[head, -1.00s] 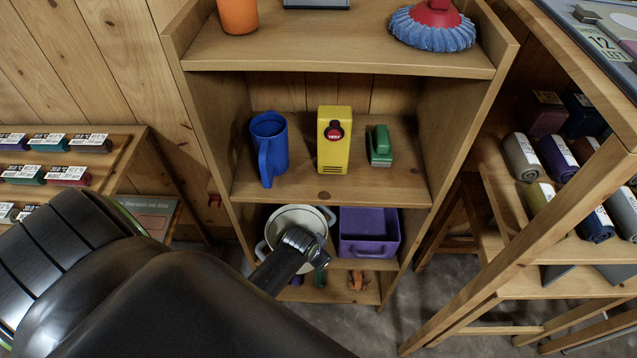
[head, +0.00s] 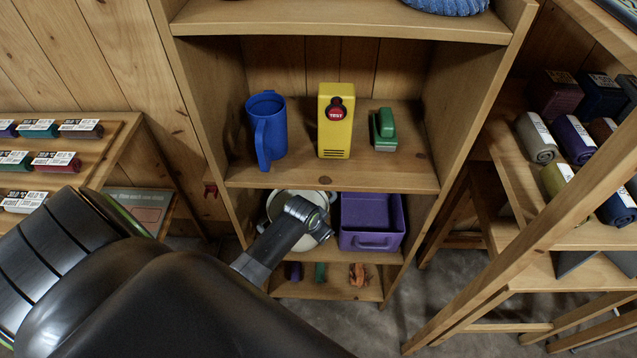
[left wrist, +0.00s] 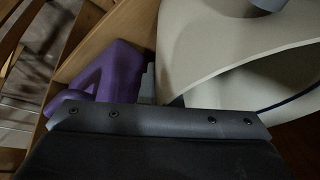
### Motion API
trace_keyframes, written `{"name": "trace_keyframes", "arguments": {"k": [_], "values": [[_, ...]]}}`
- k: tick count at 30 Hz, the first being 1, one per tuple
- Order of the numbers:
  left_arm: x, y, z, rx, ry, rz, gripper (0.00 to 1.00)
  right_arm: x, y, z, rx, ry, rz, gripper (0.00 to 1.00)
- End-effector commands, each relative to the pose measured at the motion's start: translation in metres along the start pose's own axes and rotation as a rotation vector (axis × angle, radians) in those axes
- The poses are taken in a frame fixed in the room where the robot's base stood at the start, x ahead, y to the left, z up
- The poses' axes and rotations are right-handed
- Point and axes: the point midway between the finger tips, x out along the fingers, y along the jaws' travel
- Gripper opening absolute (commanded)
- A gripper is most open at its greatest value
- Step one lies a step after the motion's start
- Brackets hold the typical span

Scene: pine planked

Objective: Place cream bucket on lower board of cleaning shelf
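The cream bucket (head: 283,205) is at the left of the lower board (head: 345,256) of the cleaning shelf (head: 332,183), beside a purple bin. Its round open rim shows, and my left arm covers much of it. My left gripper (head: 308,212) is over the bucket's mouth in the head view. The left wrist view shows the bucket's pale wall and rim (left wrist: 215,45) large and close at the right, beyond the dark gripper body. The fingertips are not clear, so I cannot tell whether they grip the bucket. My right gripper is out of view.
The purple bin (head: 372,222) fills the board's right side; it also shows in the left wrist view (left wrist: 100,85). The board above holds a blue pitcher (head: 266,130), yellow box (head: 336,125) and green item (head: 384,130). Small items, one orange (head: 359,274), lie below.

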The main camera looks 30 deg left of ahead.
Motion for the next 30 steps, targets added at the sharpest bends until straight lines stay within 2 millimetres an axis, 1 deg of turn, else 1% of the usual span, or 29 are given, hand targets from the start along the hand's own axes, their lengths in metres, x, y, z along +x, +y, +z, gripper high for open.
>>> {"name": "trace_keyframes", "arguments": {"k": [5, 6, 10, 18, 22, 26, 30], "values": [[0.001, -0.001, -0.001, 0.001, 0.003, -0.002, 0.00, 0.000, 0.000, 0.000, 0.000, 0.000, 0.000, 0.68], [0.001, 0.000, 0.000, 0.000, 0.000, -0.001, 0.09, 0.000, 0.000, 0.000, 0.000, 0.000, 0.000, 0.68], [0.001, 0.000, 0.001, 0.000, 0.000, -0.001, 0.26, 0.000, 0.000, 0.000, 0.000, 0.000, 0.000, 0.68], [0.001, 0.000, 0.000, 0.000, 0.001, -0.001, 0.26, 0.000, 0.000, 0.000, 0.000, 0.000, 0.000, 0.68], [-0.006, 0.000, -0.001, 0.000, 0.002, -0.001, 0.26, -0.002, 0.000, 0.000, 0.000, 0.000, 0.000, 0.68], [-0.021, -0.001, -0.001, 0.000, 0.002, -0.001, 0.26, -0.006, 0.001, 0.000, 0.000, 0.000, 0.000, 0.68], [-0.046, -0.001, -0.001, 0.000, 0.003, -0.001, 0.26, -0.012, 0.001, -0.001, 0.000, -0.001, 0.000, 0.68]]}}
